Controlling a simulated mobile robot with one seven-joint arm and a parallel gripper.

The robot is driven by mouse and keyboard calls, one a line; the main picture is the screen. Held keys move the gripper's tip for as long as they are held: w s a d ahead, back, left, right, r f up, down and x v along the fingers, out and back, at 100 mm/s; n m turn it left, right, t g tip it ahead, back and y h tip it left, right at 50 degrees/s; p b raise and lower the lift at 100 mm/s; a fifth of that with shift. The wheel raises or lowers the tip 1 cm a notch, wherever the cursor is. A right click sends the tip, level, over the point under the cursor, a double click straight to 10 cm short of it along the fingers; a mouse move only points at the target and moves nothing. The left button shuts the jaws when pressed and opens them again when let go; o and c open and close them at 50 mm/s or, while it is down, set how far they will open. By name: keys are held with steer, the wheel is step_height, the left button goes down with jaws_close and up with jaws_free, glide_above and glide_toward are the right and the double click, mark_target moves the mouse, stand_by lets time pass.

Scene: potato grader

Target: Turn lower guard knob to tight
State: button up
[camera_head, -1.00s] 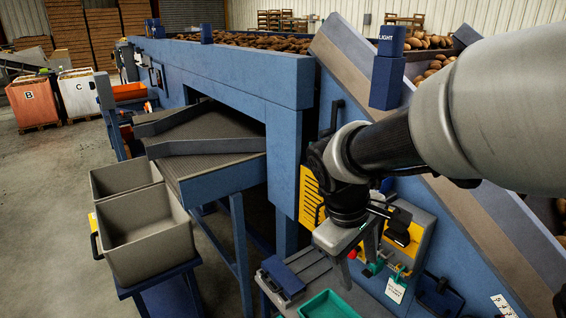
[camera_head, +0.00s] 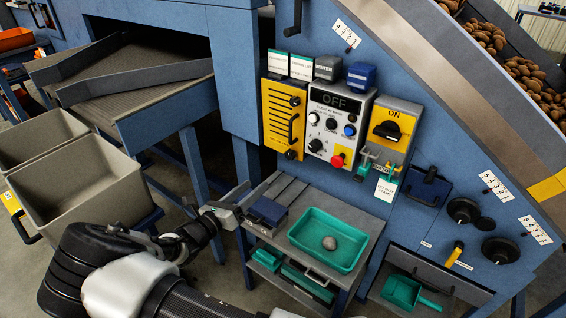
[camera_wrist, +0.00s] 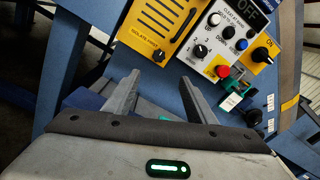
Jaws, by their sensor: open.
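The upper guard knob (camera_head: 295,101) is near the guard's top right. My gripper (camera_head: 228,202) is open and empty, lower left of the guard and apart from it. Its two fingers (camera_wrist: 160,80) spread apart in the wrist view.
The control panel (camera_head: 336,108) shows OFF and has a red button (camera_head: 338,160). A switch box (camera_head: 388,127) marked ON is right of it. Below, a bench holds a green tray (camera_head: 308,233) with a round grey object and a blue box (camera_head: 267,210). Grey bins (camera_head: 80,215) stand left.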

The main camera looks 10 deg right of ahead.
mark_target(288, 156)
steer(key=b+x, duration=0.2)
steer(key=x, duration=1.5)
steer(key=shift+w+f, duration=0.2)
steer(key=shift+w, duration=0.05)
steer(key=shift+c, duration=0.2)
steer(key=c, duration=1)
